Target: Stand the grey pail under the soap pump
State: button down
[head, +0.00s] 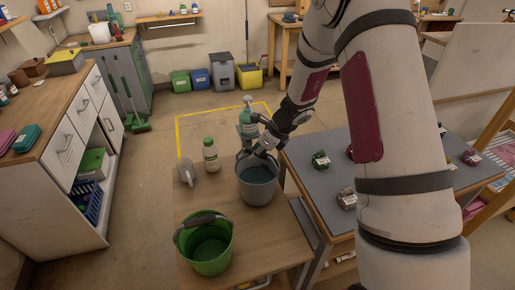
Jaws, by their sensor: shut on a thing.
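The grey pail (257,193) is upright at the right edge of the wooden table, with a dark blue-grey inside. My gripper (257,154) is shut on the far rim of the grey pail; the fingertips are small and partly hidden. I cannot tell whether the pail's base touches the table. The soap pump (247,117), a grey-green bottle with a pale pump head, stands just behind the pail and my gripper, its lower part hidden.
A green pail (209,252) with a dark handle stands at the table's front. A grey-topped table (300,170) with several small wrapped items adjoins at right.

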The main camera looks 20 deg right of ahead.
jog(key=shift+f, duration=0.15)
jog(key=c, duration=1.5)
grip_release()
jog(key=shift+f, duration=0.1)
